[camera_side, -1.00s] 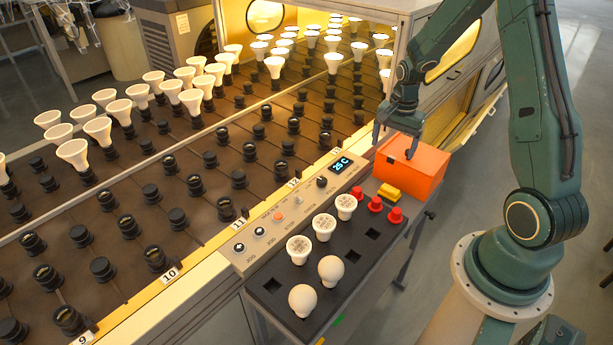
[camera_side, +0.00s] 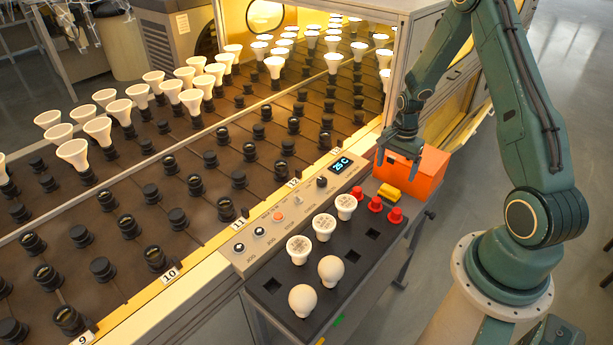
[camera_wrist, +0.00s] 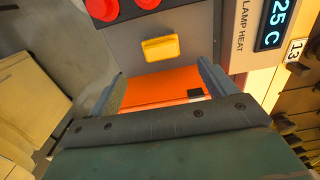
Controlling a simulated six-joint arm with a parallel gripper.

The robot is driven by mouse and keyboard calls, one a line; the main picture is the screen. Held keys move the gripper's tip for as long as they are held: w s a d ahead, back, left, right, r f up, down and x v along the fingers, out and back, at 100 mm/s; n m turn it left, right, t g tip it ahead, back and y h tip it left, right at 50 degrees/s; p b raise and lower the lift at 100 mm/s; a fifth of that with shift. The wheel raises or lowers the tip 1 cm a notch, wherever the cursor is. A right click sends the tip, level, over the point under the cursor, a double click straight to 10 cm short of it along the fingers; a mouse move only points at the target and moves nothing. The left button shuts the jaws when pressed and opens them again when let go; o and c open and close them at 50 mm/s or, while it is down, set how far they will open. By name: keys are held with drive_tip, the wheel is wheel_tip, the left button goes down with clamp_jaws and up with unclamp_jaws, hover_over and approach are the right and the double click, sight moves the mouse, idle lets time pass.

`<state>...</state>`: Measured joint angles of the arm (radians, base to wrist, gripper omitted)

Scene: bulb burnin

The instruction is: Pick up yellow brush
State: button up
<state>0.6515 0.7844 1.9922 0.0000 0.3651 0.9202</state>
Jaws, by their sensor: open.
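My gripper (camera_side: 399,169) is open and empty, pointing down in front of the orange box (camera_side: 425,172). In the wrist view my gripper (camera_wrist: 160,80) has its two fingers spread wide, with the orange box (camera_wrist: 150,88) showing between them.
Several red pieces (camera_side: 375,203) stand close to the brush. White bulbs (camera_side: 324,227) sit in the dark tray (camera_side: 352,270). A control panel (camera_side: 290,215) with a display reading 25 C runs along the tray's left side. The sloping rack (camera_side: 130,230) holds many sockets.

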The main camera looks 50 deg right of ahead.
sight(391, 188)
drive_tip(key=shift+f, duration=2.6)
drive_tip(key=shift+f, duration=0.15)
drive_tip(key=shift+w+d+f, duration=0.1)
drive_tip(key=shift+f, duration=2.35)
drive_tip(key=shift+c, duration=0.4)
drive_tip(key=c, duration=1)
drive_tip(key=shift+r, duration=0.2)
drive_tip(key=shift+c, duration=0.3)
wheel_tip(391, 188, up, 20)
drive_tip(key=shift+f, duration=0.2)
